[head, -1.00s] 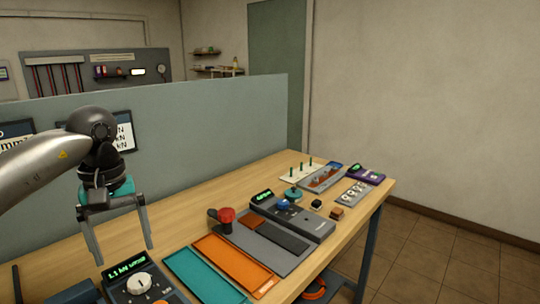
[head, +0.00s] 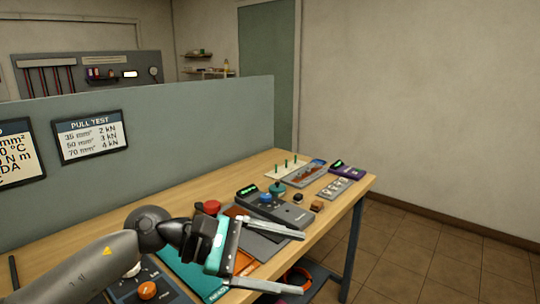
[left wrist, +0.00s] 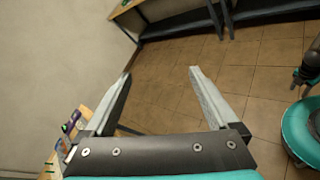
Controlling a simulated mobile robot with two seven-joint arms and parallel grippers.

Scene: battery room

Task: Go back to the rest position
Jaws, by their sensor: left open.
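My left gripper (head: 302,263) is open and empty. In the head view it reaches in from the lower left, over the front part of the workbench (head: 120,222), with its fingers pointing right. In the left wrist view, nothing lies between the two spread fingers (left wrist: 160,72), and tiled floor shows beyond them. My right gripper is not seen in either view.
A grey meter (head: 280,212) and small parts stand farther right. A grey-green partition (head: 180,130) runs behind the bench. Floor (head: 420,255) right of it is clear.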

